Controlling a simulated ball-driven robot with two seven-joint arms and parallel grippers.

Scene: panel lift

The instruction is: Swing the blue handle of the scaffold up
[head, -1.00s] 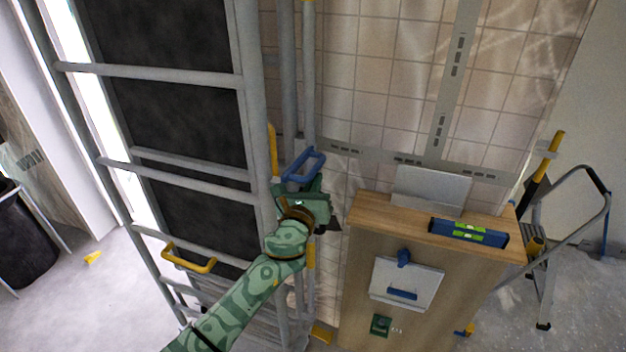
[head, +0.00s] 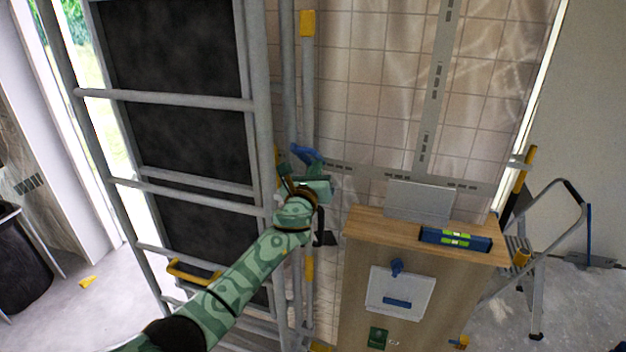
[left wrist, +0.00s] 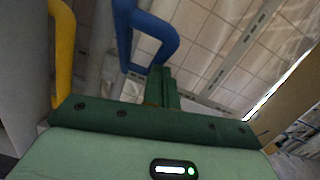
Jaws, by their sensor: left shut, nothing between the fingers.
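The blue handle (head: 306,153) of the scaffold (head: 262,120) sits on an upright at the scaffold's right side in the head view. My left gripper (head: 318,176) is just below it and hides part of it. In the left wrist view the blue handle (left wrist: 160,38) is a bent loop just beyond the fingertips of my left gripper (left wrist: 160,75). The two green fingers are shut together with nothing between them. The fingertips are close to the handle's lower bend; I cannot tell whether they touch it. My right gripper is in no view.
A yellow handle (head: 190,272) is low on the scaffold, and a yellow bar (left wrist: 63,55) stands left of the fingers in the wrist view. A wooden cabinet (head: 365,300) with a blue level (head: 455,238) on top stands to the right. A stepladder (head: 545,270) stands farther right.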

